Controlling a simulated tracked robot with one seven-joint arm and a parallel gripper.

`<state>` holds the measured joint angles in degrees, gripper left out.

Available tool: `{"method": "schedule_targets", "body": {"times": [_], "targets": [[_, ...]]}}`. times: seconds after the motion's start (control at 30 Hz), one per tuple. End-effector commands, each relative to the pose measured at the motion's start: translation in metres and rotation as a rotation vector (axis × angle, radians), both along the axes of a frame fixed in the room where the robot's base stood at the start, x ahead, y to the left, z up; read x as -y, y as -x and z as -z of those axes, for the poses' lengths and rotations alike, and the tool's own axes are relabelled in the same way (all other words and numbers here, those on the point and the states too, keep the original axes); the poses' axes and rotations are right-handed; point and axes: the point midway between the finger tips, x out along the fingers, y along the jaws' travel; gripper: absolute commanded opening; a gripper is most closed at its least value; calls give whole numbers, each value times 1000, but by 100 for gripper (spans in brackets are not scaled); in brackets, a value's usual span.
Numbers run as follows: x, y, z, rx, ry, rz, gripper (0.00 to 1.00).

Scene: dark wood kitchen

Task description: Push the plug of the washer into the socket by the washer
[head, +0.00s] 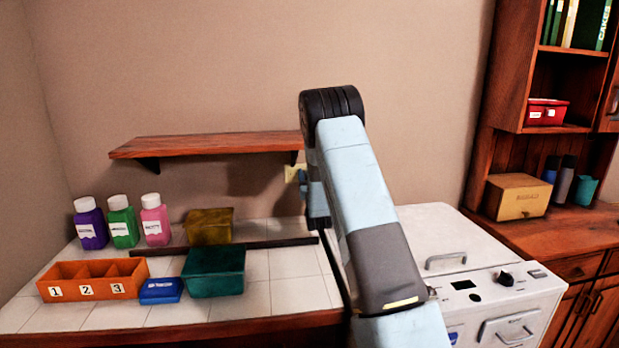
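The white washer (430,225) stands at the right of the tiled counter, with a handle on its lid and a knob on its front panel. A small pale yellow plate (292,173), which looks like the socket, is on the wall below the right end of the shelf. My arm covers its right side. A small blue part shows in front of the plate beside my arm; I cannot tell whether it belongs to my gripper or is something else. My gripper's fingers are hidden behind my arm. I cannot make out the plug or its cord.
A wooden shelf (210,145) juts from the wall above the counter (285,297). Purple, green and pink bottles, an orange numbered bin (92,282), a blue box (160,291), a teal box (214,272) and a yellow-brown box (210,227) stand at left. A wooden cabinet (540,232) stands at right.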

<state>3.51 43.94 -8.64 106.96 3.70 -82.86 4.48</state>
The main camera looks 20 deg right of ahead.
Motion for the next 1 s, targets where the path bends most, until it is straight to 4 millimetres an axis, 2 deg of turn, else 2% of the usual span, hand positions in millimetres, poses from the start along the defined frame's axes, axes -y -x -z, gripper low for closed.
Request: {"method": "schedule_targets", "body": {"times": [0.13, 0.47, 0.8, 1.0], "targets": [[0, 0, 0, 0, 0, 0, 70], [-1, 6, 3, -2, 0, 0, 70], [-10, 49, 23, -4, -1, 0, 70], [-13, 65, 29, -2, 0, 0, 70]]}}
